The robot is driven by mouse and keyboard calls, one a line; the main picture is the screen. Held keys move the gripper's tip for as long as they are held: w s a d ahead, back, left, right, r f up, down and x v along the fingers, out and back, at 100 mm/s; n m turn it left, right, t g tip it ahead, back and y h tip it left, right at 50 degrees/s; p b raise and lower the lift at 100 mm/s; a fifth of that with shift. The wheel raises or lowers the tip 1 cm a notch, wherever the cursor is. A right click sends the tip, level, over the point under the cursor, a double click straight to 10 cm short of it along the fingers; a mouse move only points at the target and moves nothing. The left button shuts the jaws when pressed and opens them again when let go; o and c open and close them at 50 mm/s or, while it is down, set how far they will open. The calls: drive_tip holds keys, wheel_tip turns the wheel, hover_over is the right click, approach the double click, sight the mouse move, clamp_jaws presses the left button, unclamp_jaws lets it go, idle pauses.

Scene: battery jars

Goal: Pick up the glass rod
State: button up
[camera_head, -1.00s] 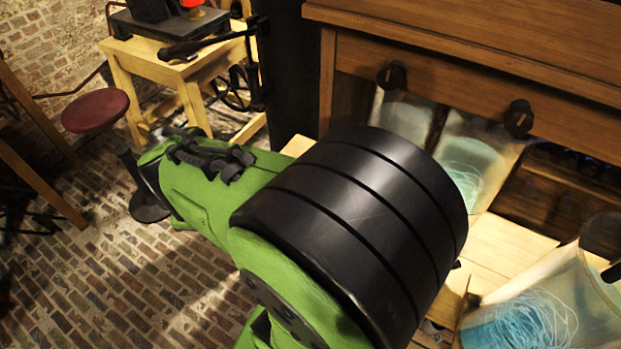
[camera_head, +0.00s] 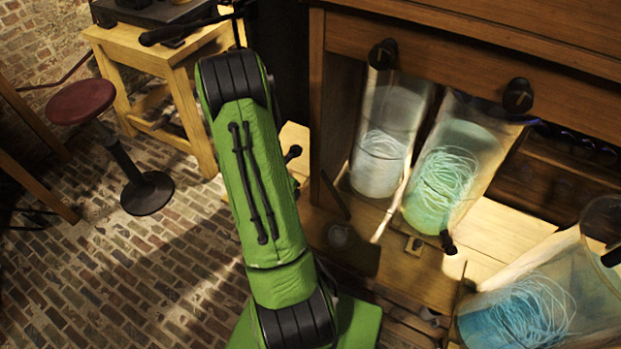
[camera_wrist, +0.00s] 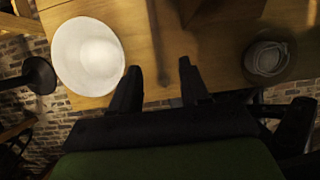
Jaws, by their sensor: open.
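My gripper (camera_wrist: 160,68) shows in the wrist view with its two dark fingers apart over a wooden surface (camera_wrist: 215,80). Nothing is visibly held between them. A thin dark line runs along the wood above the fingers; I cannot tell whether it is a rod, a seam or a shadow. I cannot make out the glass rod for certain in either view. In the head view my green arm stands in the middle and hides part of the bench; my fingers cannot be made out there.
A white round dish (camera_wrist: 88,57) lies left of my fingers, and a round glass vessel (camera_wrist: 268,60) stands right. In the head view, glass jars with pale (camera_head: 380,165) and green coils (camera_head: 440,185) stand under the cabinet (camera_head: 450,60). A blue-coil jar (camera_head: 530,310) is nearer. A red stool (camera_head: 80,101) stands left.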

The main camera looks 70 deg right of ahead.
drive_tip(key=x, duration=0.3)
drive_tip(key=b+x, duration=0.1)
drive_tip(key=x, duration=0.5)
drive_tip(key=shift+w+a+b, duration=0.2)
drive_tip(key=shift+w+b, duration=0.1)
drive_tip(key=shift+b, duration=0.1)
drive_tip(key=shift+a, duration=0.1)
clamp_jaws()
